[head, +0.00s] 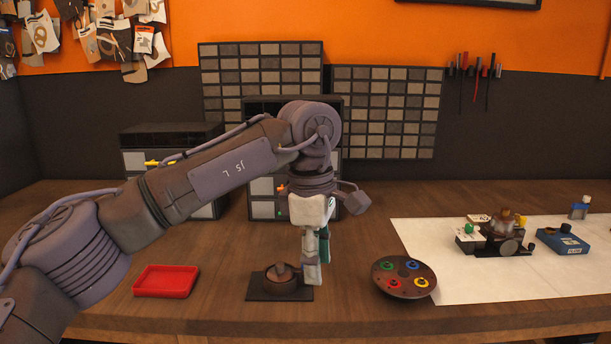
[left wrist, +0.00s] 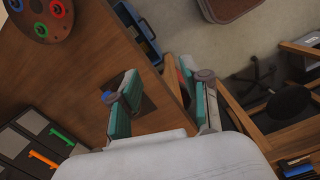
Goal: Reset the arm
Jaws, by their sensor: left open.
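My left arm reaches in from the left in the head view and bends down over the wooden bench. My left gripper (head: 316,258) points down, open and empty, just right of a brown round part on a flat black base (head: 280,290). From this view I cannot tell whether the fingers touch it. In the left wrist view the two teal-padded fingers of my left gripper (left wrist: 164,103) stand apart with nothing held between them. My right gripper is not in view.
A red tray (head: 166,281) lies left of the gripper. A round brown disc with coloured rings (head: 404,278) lies to the right. A white sheet (head: 440,240) carries a small mechanical assembly (head: 497,238) and a blue box (head: 562,241). Drawer cabinets (head: 262,200) stand behind the arm.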

